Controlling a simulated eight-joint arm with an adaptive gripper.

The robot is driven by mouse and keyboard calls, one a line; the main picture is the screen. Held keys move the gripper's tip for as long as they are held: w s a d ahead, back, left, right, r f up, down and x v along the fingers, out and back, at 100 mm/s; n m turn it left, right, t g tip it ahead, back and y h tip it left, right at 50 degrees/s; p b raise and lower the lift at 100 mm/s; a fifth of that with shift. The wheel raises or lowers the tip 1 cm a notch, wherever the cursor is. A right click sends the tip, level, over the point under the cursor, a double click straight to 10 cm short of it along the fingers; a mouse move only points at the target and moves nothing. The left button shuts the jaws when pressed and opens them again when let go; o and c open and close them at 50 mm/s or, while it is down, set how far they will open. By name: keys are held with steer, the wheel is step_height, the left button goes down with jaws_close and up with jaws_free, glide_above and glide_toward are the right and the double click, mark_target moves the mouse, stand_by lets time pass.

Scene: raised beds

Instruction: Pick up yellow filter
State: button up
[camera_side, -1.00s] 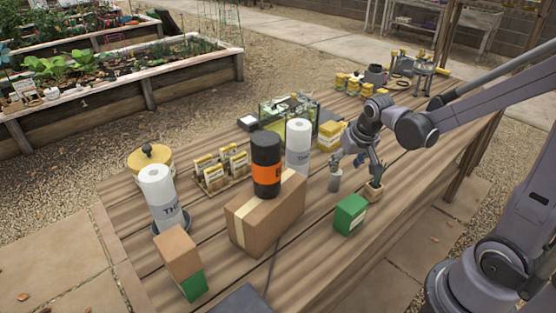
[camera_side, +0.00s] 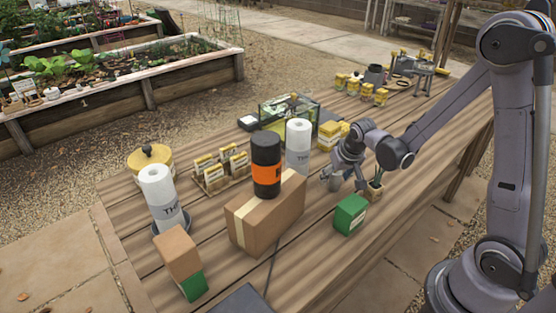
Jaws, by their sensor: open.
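No single thing is clearly the yellow filter; several yellow items are in view. Yellow boxes (camera_side: 330,135) stand just behind my wrist, partly hidden by it. Small yellow containers (camera_side: 381,96) stand farther back on the wooden table. My gripper (camera_side: 344,182) is open and points down at the table's middle right, in front of the yellow boxes. A small grey cup (camera_side: 335,184) is at its left finger, partly hidden; I cannot tell whether they touch. A small potted plant (camera_side: 375,191) is close by its right finger.
A green box (camera_side: 350,214) stands just in front of my gripper. To its left, a black and orange cylinder (camera_side: 266,165) stands on a cardboard box (camera_side: 262,222), with a white roll (camera_side: 298,145) behind. A rack of yellow packets (camera_side: 222,172) and a lidded yellow pot (camera_side: 150,158) stand farther left.

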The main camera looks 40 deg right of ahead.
steer(key=shift+w+d+f, duration=0.1)
steer(key=shift+w+f, duration=0.1)
steer(key=shift+f, duration=0.3)
steer(key=c, duration=1.2)
steer(key=shift+o, duration=0.2)
steer(key=shift+r, duration=0.15)
